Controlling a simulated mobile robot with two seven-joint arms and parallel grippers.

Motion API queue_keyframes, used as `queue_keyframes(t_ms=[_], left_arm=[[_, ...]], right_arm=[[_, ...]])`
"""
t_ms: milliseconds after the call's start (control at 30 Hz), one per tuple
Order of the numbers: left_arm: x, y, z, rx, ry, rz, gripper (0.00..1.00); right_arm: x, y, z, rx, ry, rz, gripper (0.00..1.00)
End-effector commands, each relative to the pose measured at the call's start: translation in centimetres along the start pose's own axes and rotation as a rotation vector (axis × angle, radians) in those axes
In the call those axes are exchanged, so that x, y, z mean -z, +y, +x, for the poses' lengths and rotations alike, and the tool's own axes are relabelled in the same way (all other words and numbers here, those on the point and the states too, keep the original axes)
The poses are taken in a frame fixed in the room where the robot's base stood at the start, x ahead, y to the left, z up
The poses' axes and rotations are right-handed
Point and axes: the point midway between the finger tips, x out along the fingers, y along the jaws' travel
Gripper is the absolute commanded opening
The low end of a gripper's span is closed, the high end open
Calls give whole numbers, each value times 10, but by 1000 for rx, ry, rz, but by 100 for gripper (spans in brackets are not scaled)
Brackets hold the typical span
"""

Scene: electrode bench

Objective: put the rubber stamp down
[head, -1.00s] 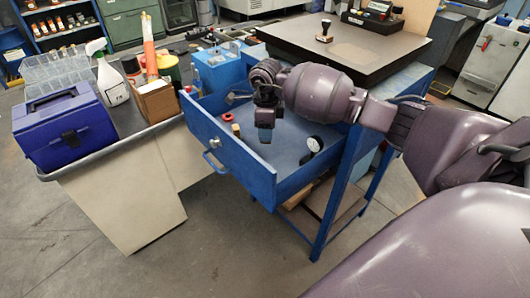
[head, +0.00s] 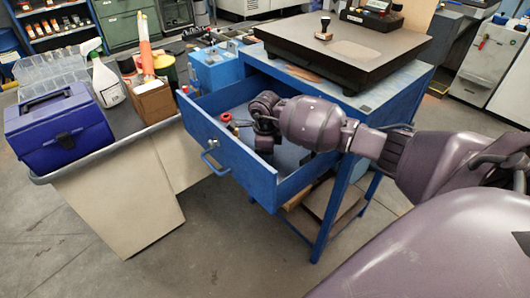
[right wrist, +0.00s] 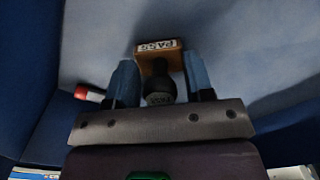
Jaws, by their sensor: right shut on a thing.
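My right gripper (head: 264,146) is down inside the open blue drawer (head: 228,160). In the right wrist view its two blue fingers (right wrist: 160,82) stand either side of the rubber stamp's dark round handle. The rubber stamp (right wrist: 158,52) has a wooden block with a white label reading PASS, pointing away from the wrist. The gripper is shut on the stamp. In the head view the stamp is hidden by the arm and gripper. I cannot tell whether the stamp touches the drawer floor. My left gripper is not in view.
A red ring-shaped item (head: 226,117) lies in the drawer, left of the gripper. A red-and-white cylinder (right wrist: 88,93) lies beside the left finger. A black-handled object (head: 324,27) stands on the dark plate (head: 345,50). Drawer floor right of the gripper (head: 288,158) is partly clear.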

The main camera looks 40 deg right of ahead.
Motion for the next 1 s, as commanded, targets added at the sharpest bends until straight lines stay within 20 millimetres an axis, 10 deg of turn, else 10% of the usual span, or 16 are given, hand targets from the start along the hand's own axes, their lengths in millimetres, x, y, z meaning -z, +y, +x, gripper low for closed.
queue_keyframes(t_ms=[200,233,400,767,1000], left_arm=[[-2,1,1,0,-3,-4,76],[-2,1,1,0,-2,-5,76],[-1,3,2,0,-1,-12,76],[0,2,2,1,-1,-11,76],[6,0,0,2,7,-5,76]], right_arm=[[0,0,4,-1,1,-1,24],[0,0,4,-1,1,-1,51],[0,0,3,0,0,0,74],[0,0,-5,2,-1,0,74],[0,-2,-44,7,-2,-1,74]])
